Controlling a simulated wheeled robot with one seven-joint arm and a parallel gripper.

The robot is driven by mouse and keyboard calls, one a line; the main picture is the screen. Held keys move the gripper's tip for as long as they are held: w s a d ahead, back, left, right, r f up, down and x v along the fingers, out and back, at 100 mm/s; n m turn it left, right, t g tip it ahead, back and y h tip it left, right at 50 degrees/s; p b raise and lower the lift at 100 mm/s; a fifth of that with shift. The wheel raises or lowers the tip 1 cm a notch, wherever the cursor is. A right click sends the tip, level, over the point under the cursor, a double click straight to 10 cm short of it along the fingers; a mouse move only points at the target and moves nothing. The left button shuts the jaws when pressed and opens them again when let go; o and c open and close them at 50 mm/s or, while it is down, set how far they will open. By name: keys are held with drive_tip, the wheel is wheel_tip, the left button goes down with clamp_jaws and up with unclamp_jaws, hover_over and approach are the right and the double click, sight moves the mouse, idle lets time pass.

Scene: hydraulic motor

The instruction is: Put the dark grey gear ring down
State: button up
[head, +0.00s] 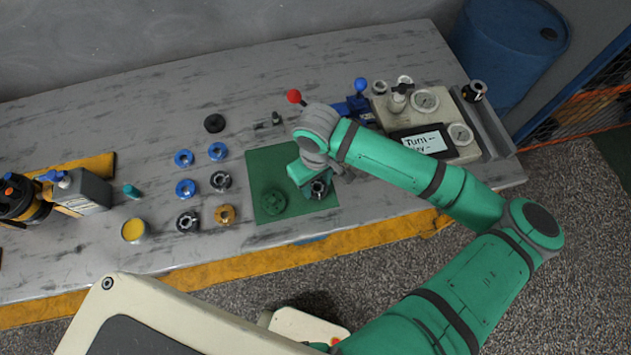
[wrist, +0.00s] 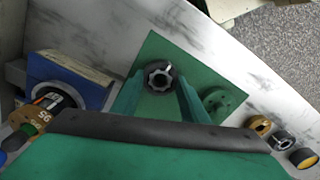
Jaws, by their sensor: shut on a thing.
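My gripper (head: 314,181) is shut on a dark grey gear ring (head: 319,190) over the right part of the green mat (head: 262,163). In the wrist view the ring (wrist: 158,66) shows its toothed opening between the fingertips of my gripper (wrist: 157,86), over the mat (wrist: 200,63). I cannot tell whether the ring touches the mat. A green round part (head: 273,201) lies on the mat left of the ring and apart from it; it also shows in the wrist view (wrist: 220,103).
Left of the mat are two more dark grey rings (head: 221,181) (head: 187,220), several blue rings (head: 185,188) and a gold ring (head: 225,215). A beige gauge unit (head: 430,110) and a blue-handled item (head: 350,108) stand behind and right. The mat's upper left is bare.

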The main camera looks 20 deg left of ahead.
drive_tip(key=shift+s+a+f, duration=0.1)
drive_tip(key=shift+f, duration=0.2)
drive_tip(key=shift+f, duration=0.1)
drive_tip(key=o, duration=1.3)
